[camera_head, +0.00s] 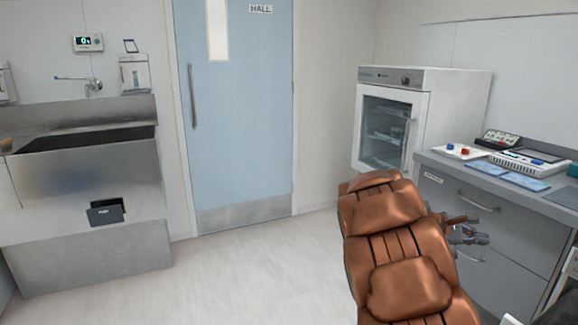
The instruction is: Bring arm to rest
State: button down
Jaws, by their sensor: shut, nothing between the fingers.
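My gripper is not clearly visible in the head view. A dark shape with pale edges (562,296) is cut off at the lower right corner, and I cannot tell whether it is part of my arm. The brown padded treatment chair (385,225) stands at the lower right of the picture. Small metal parts (468,236) show between the chair and the grey counter, and I cannot tell what they belong to.
A grey counter (445,160) with drawers holds blue packets (522,179), a tray (460,152) and devices. A white glass-door cabinet (385,128) stands behind the chair. A steel sink (85,200) is left of the blue door (240,110). The floor (240,270) between is clear.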

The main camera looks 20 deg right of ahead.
jog(key=s+a+r+m+t+y+p, duration=0.1)
jog(key=s+a+r+y+p, duration=0.3)
jog(key=a, duration=1.2)
jog(key=s+a+r+m+t+y+p, duration=0.1)
jog(key=s+a+r+m+y+p, duration=0.2)
jog(key=s+a+p, duration=0.6)
jog(key=s+a+r+m+y+p, duration=0.2)
jog(key=s+a+r+y+p, duration=0.4)
jog(key=a, duration=1.7)
jog(key=p, duration=0.3)
jog(key=shift+s+r+m+t+y, duration=0.2)
jog(key=shift+s+m+t+y, duration=0.1)
jog(key=shift+t, duration=0.1)
